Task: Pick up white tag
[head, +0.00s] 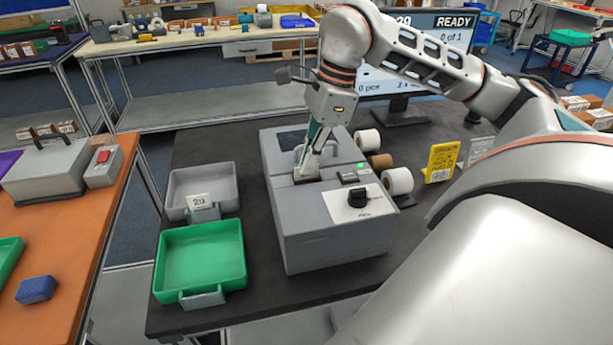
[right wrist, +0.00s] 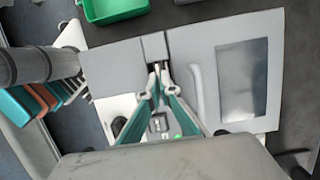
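A grey label machine (head: 328,238) stands on the dark table in the head view, with a dark knob and a small green-lit display on top. My right gripper (head: 306,176) points down at its top, at the slot area. In the right wrist view, the fingertips (right wrist: 157,70) are close together at the edge of the dark slot (right wrist: 155,47). I cannot make out a white tag between them; the fingers hide that spot. A small white plate marked 29 (head: 201,201) is on the front of the grey tray. My left gripper is not in view.
A grey tray (head: 178,185) and a green tray (head: 240,252) sit left of the machine. White rolls (head: 397,181), a yellow stand (head: 441,162) and a monitor (head: 447,22) reading READY, 0 of 1, are at the right and back. An orange table (head: 60,262) is at the left.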

